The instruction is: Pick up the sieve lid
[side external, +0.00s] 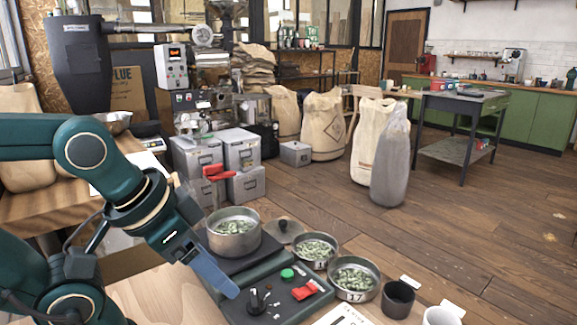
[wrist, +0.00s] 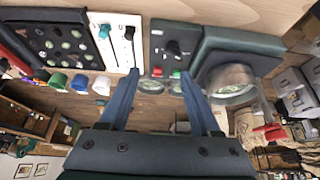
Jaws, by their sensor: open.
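The sieve lid (side external: 283,230) is a flat grey disc with a dark knob. In the side view it lies between the metal pan (side external: 233,236) and the small tins of green beans (side external: 315,249). I cannot make it out in the wrist view. My gripper (side external: 222,282) hangs above the dark control box, nearer the camera than the lid and apart from it. In the wrist view my gripper (wrist: 157,76) has its two blue fingers spread, with nothing held between them. The pan also shows in the wrist view (wrist: 232,87), to the right of the fingers.
The control box (side external: 262,300) has a green button, a black knob and a red switch. Another bean tin (side external: 353,278), a dark cup (side external: 397,299) and a white cup (side external: 441,316) stand to the right. A red handle (side external: 216,172) rises behind the pan.

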